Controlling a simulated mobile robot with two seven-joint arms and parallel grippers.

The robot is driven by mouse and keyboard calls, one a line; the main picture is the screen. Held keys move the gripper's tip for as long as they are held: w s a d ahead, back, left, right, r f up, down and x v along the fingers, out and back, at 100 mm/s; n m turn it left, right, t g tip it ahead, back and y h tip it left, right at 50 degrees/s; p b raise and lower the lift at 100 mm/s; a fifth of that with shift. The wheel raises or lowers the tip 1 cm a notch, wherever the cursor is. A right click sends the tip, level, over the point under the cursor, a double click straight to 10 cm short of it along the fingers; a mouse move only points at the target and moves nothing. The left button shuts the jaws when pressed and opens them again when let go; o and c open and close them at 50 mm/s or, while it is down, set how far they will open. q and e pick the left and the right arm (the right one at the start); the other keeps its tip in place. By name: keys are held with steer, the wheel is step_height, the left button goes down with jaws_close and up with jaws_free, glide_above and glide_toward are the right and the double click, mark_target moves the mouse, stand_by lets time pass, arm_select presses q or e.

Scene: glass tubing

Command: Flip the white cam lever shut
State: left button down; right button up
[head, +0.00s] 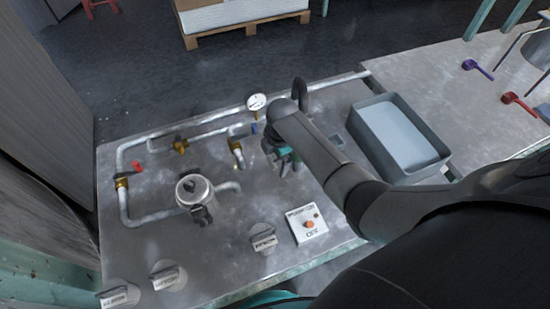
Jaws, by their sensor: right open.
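I cannot make out a white cam lever for certain; the fittings are small in the head view. My right gripper (287,163), dark with teal parts, is open above the metal bench, its fingers pointing down. It is just right of a short pipe end with a brass fitting (236,146). My right forearm covers the bench behind and to the right of it. A silver round canister (194,189) with a dark part at its front stands on the bench, left of the gripper and apart from it. My left gripper is out of view.
Pipes (123,202) with a red-handled valve (137,167) and a pressure gauge (256,102) run along the bench's left and back. A switch box with an orange button (309,224) and grey knobs (263,239) line the front. A grey basin (400,135) is right.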

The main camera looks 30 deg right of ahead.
steer(key=c, duration=1.3)
steer(key=shift+f+h+p, duration=0.1)
steer(key=shift+h+p, duration=0.6)
steer(key=shift+p, duration=0.05)
steer(key=shift+d+f+h, duration=0.1)
steer(key=shift+f+h, duration=0.05)
steer(key=shift+h, duration=0.35)
steer(key=shift+d+f+h+p, duration=0.15)
steer(key=shift+f+h+p, duration=0.2)
steer(key=shift+h, duration=0.45)
steer(key=shift+d+f+h, duration=0.15)
steer(key=shift+d+h, duration=0.05)
steer(key=shift+h, duration=0.3)
steer(key=shift+s, duration=0.1)
steer(key=o, duration=1.3)
